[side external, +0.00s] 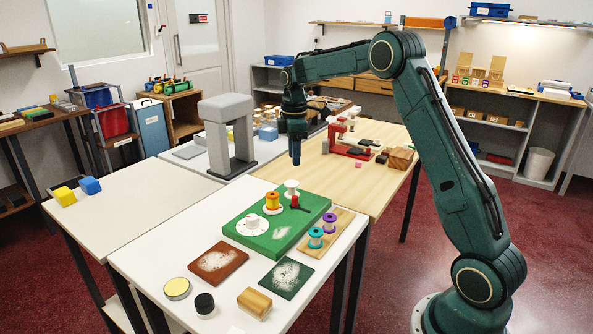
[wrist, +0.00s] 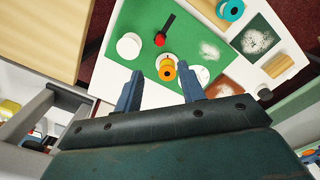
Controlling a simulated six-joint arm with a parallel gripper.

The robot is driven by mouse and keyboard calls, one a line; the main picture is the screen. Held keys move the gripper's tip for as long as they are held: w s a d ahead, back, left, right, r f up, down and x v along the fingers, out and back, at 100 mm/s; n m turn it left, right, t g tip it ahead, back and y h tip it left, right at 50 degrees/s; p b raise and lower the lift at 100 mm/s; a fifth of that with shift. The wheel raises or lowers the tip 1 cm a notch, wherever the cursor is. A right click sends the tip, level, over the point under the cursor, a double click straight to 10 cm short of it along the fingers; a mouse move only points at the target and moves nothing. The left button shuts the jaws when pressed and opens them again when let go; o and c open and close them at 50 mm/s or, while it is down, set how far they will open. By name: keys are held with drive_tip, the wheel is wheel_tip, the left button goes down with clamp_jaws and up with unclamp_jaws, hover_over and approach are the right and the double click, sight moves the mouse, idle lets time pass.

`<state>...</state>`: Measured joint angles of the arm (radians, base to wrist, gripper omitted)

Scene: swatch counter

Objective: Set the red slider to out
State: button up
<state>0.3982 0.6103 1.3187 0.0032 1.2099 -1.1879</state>
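The red slider (side external: 294,200) is a small red knob on a black slot in the green board (side external: 282,234). In the wrist view the red knob (wrist: 160,40) sits at the lower end of the black slot (wrist: 169,23), which runs away up and right. No in or out marking can be read. My gripper (side external: 295,160) hangs in the air behind and above the board, pointing down, in the side view. In the wrist view its two fingers (wrist: 161,80) are apart with nothing held between them; the red knob appears beyond their tips.
An orange spool (side external: 272,201) and a white spool (side external: 291,187) stand close to the slider on the board. A white round piece (side external: 252,224) is nearer the front. Teal and purple spools stand on a wooden tray (side external: 325,240) to the right. A grey arch (side external: 229,130) stands behind left.

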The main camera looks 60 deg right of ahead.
sight(294, 196)
wheel_tip(294, 196, down, 14)
drive_tip(key=shift+r, duration=0.1)
idle(0.7)
drive_tip(key=shift+c, duration=0.2)
clamp_jaws()
